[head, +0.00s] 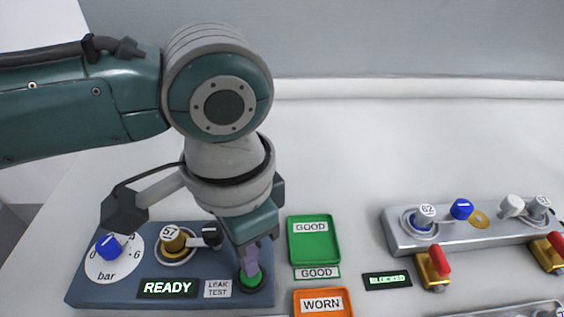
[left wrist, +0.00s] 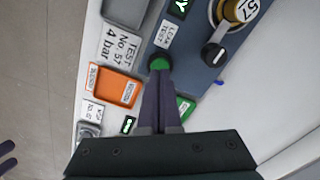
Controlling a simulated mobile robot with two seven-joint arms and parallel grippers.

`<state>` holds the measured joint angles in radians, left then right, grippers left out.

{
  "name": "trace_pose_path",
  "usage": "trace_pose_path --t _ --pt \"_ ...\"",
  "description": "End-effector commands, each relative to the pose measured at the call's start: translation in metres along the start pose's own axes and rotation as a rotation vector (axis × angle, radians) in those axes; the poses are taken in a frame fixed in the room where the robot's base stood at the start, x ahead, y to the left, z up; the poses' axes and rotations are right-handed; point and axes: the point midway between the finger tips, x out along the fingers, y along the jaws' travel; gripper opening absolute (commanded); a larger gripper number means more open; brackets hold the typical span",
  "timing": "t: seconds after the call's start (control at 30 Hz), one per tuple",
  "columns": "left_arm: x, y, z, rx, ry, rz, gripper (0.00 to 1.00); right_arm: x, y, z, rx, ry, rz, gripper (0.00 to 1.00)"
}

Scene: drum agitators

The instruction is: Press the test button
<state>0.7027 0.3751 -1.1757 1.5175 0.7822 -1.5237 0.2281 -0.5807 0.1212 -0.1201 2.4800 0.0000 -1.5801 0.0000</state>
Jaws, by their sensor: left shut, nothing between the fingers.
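The test button is a green round button (head: 251,281) at the right end of the blue-grey test panel (head: 120,291), beside a "LEAK TEST" label (head: 217,289). It also shows in the left wrist view (left wrist: 159,64), just past my fingertips. My left gripper (head: 251,272) is shut and empty, pointing down with its tips at the button. They overlap its edge in the picture; I cannot tell whether they touch or press it. The panel's display (head: 167,288) reads "READY".
A knob with number 57 (head: 174,238) and a bar dial (head: 108,259) stand on the panel. A green "GOOD" tray (head: 314,252) and an orange "WORN" tray (head: 338,302) lie just right of it. A grey valve block (head: 450,238) stands further right. The table behind is clear.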

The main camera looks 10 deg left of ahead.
Motion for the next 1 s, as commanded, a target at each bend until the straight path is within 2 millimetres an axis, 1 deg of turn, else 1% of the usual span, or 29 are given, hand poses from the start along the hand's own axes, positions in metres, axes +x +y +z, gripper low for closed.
trace_pose_path --t 0.17,0.53,0.83,1.0 --pt "0.003 0.0 0.0 0.0 0.0 0.0 0.0 0.002 0.0 0.001 0.0 0.0 0.0 0.64" --pt "0.022 0.0 0.0 0.0 -0.001 0.001 0.0 0.013 0.0 0.004 0.0 0.0 0.0 0.64" --pt "0.017 0.0 0.0 0.0 0.0 0.0 0.0 0.008 0.0 0.002 0.0 0.001 0.0 0.64" --pt "0.003 0.0 0.0 -0.001 0.0 0.0 0.0 -0.007 0.0 -0.002 0.0 0.001 0.0 0.64"
